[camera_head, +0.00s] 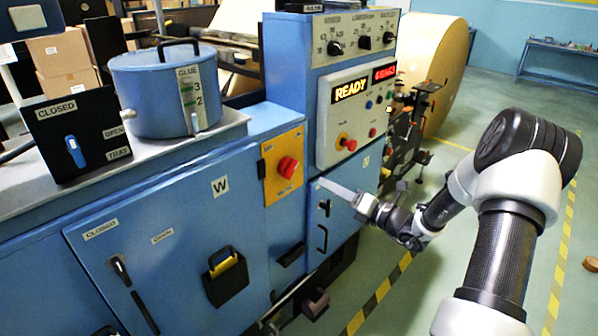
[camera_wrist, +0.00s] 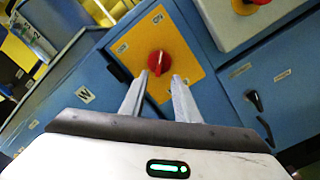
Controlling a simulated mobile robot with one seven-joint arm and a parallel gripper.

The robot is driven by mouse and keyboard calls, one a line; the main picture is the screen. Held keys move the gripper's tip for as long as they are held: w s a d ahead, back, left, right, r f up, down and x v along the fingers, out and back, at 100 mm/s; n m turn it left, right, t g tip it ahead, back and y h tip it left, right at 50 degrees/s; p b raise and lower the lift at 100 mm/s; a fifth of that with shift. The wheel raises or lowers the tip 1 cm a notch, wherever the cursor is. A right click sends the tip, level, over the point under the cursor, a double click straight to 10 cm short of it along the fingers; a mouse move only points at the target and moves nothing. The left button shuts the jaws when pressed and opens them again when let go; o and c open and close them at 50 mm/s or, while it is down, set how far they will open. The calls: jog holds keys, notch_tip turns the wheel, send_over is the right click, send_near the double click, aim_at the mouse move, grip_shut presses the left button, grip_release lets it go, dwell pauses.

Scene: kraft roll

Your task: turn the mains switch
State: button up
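The mains switch (camera_head: 287,167) is a red rotary knob on a yellow plate (camera_head: 272,181) on the blue machine front. In the wrist view the red knob (camera_wrist: 158,63) sits on the yellow plate (camera_wrist: 138,45), just beyond and between my two fingertips. My gripper (camera_head: 322,183) is to the right of the switch in the head view, its fingers pointing left towards it. In the wrist view my gripper (camera_wrist: 160,75) is open, with nothing between its fingers. The knob appears apart from the fingertips, though the exact gap is hard to judge.
A control panel (camera_head: 352,115) with a READY display and a red button (camera_head: 347,143) stands up and right of the switch. A cabinet door with handles (camera_head: 323,238) is below it. A blue glue pot (camera_head: 165,95) stands at left. Open floor lies right.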

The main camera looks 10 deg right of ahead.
aim_at(295, 169)
jog(key=x, duration=1.2)
jog(key=shift+w+a, duration=0.15)
grip_shut()
